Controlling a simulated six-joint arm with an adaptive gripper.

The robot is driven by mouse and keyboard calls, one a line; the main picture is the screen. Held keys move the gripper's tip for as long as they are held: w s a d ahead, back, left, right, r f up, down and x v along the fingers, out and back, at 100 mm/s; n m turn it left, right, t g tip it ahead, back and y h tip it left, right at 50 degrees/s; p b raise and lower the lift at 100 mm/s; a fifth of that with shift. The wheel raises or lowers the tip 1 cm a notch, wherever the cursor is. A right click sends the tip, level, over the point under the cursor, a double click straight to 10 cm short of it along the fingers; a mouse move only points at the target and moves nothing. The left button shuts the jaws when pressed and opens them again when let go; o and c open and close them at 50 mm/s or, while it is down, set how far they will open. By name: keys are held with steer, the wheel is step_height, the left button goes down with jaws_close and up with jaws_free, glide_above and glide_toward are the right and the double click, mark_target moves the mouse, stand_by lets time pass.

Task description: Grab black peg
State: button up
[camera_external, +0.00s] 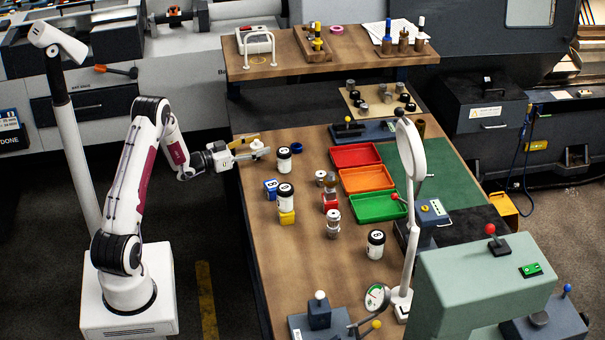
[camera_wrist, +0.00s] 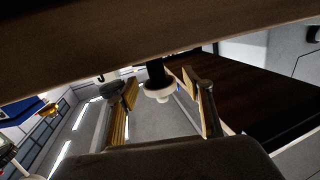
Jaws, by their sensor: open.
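My gripper (camera_external: 258,147) is open at the left edge of the wooden table, pointing right. A black-and-white cylinder (camera_external: 284,160) stands upright just right of its fingertips. In the wrist view, which looks upside down, a black cylinder with a white flanged end (camera_wrist: 158,92) shows between and beyond the open fingers; nothing is gripped. I cannot tell for sure that it is the black peg. Similar cylinders stand on a yellow block (camera_external: 286,192) and at the table's front right (camera_external: 375,244). Small black round pieces (camera_external: 404,98) lie on the tan board at the back.
Red (camera_external: 356,155), orange (camera_external: 367,179) and green (camera_external: 378,207) trays lie mid-table. A blue block (camera_external: 271,189) and a blue ring (camera_external: 297,149) are near my gripper. A raised shelf (camera_external: 345,63) spans the back. A white lamp (camera_external: 409,150) stands at right.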

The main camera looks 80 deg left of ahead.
stand_by(0.4)
steer(key=c, duration=1.4)
steer(key=shift+r, duration=0.15)
steer(key=shift+r, duration=4.9)
